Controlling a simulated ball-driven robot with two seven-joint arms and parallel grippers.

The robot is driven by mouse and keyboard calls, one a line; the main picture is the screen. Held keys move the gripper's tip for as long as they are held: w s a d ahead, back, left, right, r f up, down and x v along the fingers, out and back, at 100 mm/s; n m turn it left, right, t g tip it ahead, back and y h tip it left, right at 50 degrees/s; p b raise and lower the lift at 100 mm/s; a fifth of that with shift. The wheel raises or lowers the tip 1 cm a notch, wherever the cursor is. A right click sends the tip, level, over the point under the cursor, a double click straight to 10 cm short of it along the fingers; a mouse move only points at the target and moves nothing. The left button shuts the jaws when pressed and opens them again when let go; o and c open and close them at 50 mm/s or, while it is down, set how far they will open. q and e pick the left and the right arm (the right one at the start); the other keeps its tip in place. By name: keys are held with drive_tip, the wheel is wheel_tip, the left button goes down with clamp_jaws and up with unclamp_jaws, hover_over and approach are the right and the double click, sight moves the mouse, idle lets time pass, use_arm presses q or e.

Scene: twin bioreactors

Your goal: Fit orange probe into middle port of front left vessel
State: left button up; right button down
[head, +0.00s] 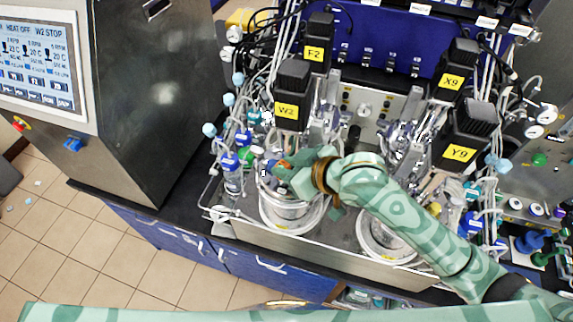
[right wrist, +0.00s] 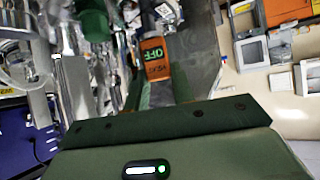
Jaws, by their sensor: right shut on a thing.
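The orange probe (right wrist: 156,60) shows in the right wrist view as an orange block with dark and green lettering, between the fingers of my right gripper (right wrist: 163,88). In the head view, a bit of orange shows at the tips of my right gripper (head: 287,174), which is shut on the probe. The gripper is over the left side of the front left vessel (head: 290,217), below the motor marked W2 (head: 292,95). The middle port and the probe's lower end are hidden by the gripper and fittings. I cannot tell whether the probe touches the port. My left gripper is not in view.
Tubes and blue-capped bottles (head: 232,172) crowd the left of the vessel. The front right vessel (head: 385,240), under the motor marked Y9 (head: 468,138), stands beside my right forearm. A metal control cabinet (head: 150,90) stands at the left. Tiled floor is open at lower left.

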drive_tip(key=shift+d+f, duration=0.2)
drive_tip(key=shift+f, duration=0.15)
drive_tip(key=shift+f, duration=0.5)
drive_tip(key=shift+f, duration=0.3)
idle(0.4)
drive_tip(key=c, duration=1.1)
unclamp_jaws()
drive_tip(key=shift+s+r, duration=0.1)
